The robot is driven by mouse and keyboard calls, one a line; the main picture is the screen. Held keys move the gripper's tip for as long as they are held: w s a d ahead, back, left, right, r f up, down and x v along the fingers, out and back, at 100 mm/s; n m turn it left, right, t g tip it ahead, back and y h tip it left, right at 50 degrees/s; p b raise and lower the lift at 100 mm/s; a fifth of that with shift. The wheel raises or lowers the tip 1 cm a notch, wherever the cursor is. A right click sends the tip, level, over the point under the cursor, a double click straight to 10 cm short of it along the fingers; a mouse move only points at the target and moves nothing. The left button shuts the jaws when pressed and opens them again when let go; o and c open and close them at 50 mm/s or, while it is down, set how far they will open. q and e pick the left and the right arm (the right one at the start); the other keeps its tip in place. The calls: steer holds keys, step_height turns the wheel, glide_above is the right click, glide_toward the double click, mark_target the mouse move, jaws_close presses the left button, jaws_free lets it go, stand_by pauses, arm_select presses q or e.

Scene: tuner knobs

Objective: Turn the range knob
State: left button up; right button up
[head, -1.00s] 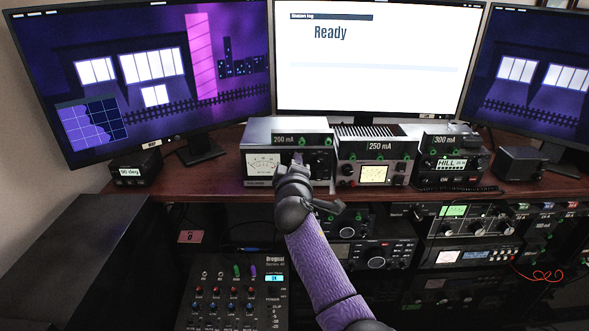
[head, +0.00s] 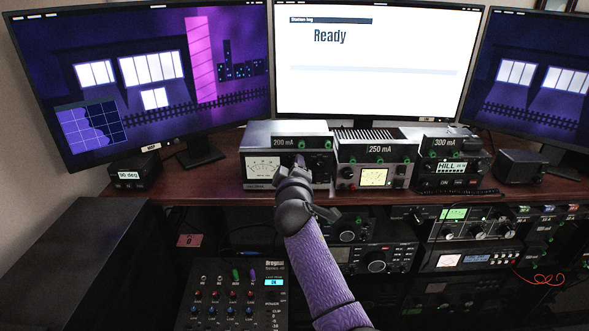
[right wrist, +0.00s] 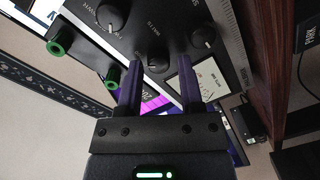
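The tuner (head: 262,188) is a grey box with a white meter, marked 200 mA, at the left of the row of units on the desk. My right gripper (head: 300,163) is at its front panel, hiding part of the panel. In the right wrist view the gripper (right wrist: 160,64) is open, with one purple finger on each side of a dark knob (right wrist: 158,61). I cannot tell whether the fingers touch it. A larger knob (right wrist: 112,15) and a smaller knob (right wrist: 204,37) are nearby. Their labels are too small and rotated to read surely. My left gripper is not in view.
Two green posts (right wrist: 58,46) stand out of the panel near the left finger. A 250 mA unit (head: 345,160) and a 300 mA unit (head: 425,170) stand to the right. Monitors (head: 368,60) rise behind. A mixer (head: 235,300) and racked radios (head: 385,255) are below the desk.

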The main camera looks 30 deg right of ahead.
steer(key=shift+o, duration=0.8)
steer(key=p+v, duration=0.1)
steer(key=v, duration=0.9)
